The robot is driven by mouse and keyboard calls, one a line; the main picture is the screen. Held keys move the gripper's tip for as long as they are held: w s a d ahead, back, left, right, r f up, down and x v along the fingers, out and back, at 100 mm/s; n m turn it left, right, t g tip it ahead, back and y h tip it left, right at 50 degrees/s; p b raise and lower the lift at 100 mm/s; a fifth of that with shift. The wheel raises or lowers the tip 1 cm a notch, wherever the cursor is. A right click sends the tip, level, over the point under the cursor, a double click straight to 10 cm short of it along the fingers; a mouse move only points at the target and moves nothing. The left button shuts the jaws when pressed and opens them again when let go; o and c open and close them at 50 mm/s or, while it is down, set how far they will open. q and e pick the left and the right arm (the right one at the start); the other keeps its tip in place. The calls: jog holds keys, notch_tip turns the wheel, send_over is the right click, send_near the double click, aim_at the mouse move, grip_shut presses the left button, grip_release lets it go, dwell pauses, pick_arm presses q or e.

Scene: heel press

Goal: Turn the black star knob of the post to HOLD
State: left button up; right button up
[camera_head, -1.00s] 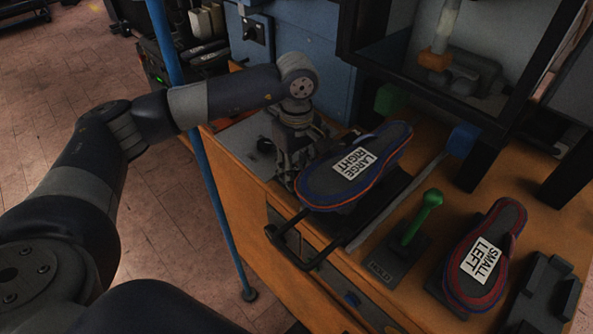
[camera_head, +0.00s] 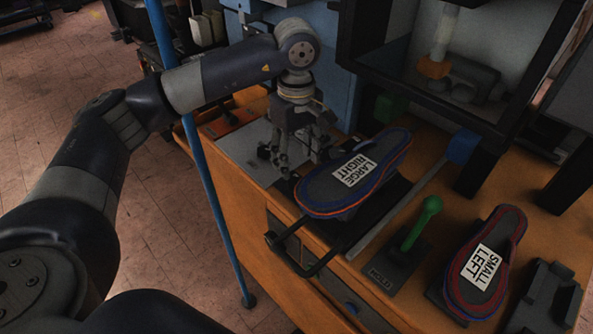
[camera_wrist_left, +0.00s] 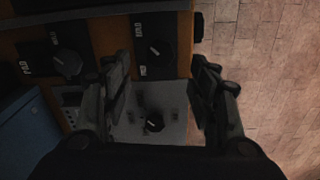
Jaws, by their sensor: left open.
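My left gripper (camera_head: 285,168) points down over a grey plate (camera_head: 238,147) on the orange cabinet, left of the large insole. It is open, with nothing between its fingers (camera_wrist_left: 165,88). In the left wrist view a small black knob with a white mark (camera_wrist_left: 155,122) sits on the grey plate (camera_wrist_left: 178,103), between and below the fingers. A larger dark knob (camera_wrist_left: 158,53) sits on a black plate with white lettering (camera_wrist_left: 142,35) beyond the fingertips. Another dark knob (camera_wrist_left: 68,62) is on a lettered plate to the left. Star shapes and exact words are too dark to tell. My right gripper is out of view.
The large right insole (camera_head: 390,155) stands close right of my gripper. A black bar handle (camera_head: 290,262), a green lever (camera_head: 425,215) and the small left insole (camera_head: 500,235) are nearby.

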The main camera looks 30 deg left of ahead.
pick_arm(q)
jog(key=shift+r, duration=2.6)
